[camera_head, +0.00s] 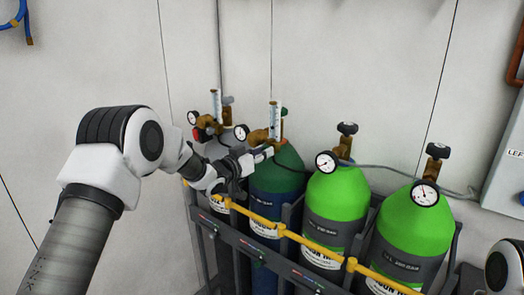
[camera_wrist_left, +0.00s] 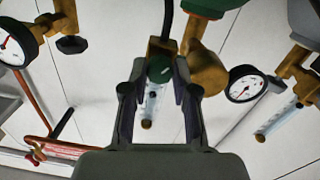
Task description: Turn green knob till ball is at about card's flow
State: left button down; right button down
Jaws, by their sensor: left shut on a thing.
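My left gripper (camera_head: 264,153) reaches in from the left to the brass regulator (camera_head: 258,137) on the dark blue cylinder with the green shoulder (camera_head: 288,172). In the left wrist view my left gripper (camera_wrist_left: 161,85) is shut on the green knob (camera_wrist_left: 160,68), which sits between its two fingers. A clear flow tube (camera_wrist_left: 152,103) with scale marks shows just beyond the knob; in the head view the tube (camera_head: 274,116) stands upright above the regulator. The ball is too small to make out in either view. I cannot make out a flow card. My right gripper is not in view.
Two bright green cylinders (camera_head: 337,205) stand to the right, with gauges and dark valve knobs. A second flow tube (camera_head: 215,104) stands at the left with its own gauges. A yellow bar (camera_head: 267,222) runs across the rack front. A grey box (camera_head: 508,165) hangs at the right.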

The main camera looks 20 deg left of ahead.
pick_arm(q)
jog(key=shift+n+t+p, duration=0.3)
jog(key=shift+n+p, duration=0.85)
jog(key=shift+n, duration=6.75)
jog(key=c, duration=0.9)
grip_release()
jog(key=shift+f, duration=0.1)
